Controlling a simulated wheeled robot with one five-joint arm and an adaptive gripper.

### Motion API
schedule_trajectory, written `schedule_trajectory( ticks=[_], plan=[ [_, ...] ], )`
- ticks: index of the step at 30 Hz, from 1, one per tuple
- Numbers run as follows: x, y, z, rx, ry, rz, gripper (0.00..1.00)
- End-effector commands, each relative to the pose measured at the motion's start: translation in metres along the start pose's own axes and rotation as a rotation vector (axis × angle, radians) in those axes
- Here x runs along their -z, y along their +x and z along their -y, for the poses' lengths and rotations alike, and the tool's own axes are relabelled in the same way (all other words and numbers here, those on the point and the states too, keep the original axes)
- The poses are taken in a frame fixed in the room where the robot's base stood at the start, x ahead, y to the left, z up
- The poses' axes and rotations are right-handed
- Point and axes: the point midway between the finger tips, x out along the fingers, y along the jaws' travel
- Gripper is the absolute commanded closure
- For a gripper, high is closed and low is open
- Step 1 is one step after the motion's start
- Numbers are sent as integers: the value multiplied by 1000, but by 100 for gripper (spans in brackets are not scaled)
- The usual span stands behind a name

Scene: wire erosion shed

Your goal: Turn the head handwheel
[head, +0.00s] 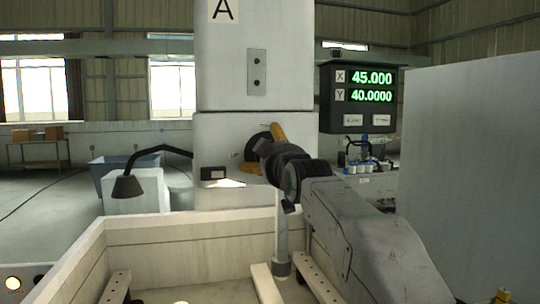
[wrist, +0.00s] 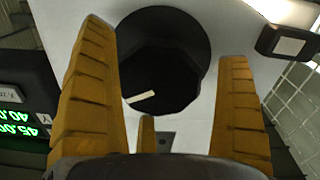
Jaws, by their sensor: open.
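The head handwheel (wrist: 165,62) is a black round knob with a faceted front and a short pale mark, set on the white machine head. In the head view its dark rim (head: 257,140) shows only in part behind my gripper. My gripper (head: 263,150) has orange fingers and is open at the handwheel. In the wrist view my gripper (wrist: 162,45) has one finger on each side of the knob, with gaps visible. I see no clear contact, and depth to the knob is hard to judge.
A small box (head: 213,173) is left of the handwheel. A black lamp (head: 128,186) and a pale tank wall (head: 180,228) stand lower left. A large grey panel (head: 475,165) fills the right.

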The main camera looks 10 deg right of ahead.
Motion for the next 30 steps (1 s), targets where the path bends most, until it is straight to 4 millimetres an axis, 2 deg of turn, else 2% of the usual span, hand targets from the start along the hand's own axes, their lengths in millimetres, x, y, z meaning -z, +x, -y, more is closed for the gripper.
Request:
schedule_trajectory(
  ticks=[3, 22, 30],
  plan=[
    [0, 0, 0, 0, 0, 0, 6],
    [1, 0, 0, 0, 0, -2, 62],
    [2, -1, 0, -1, 29, -4, 64]
  ],
)
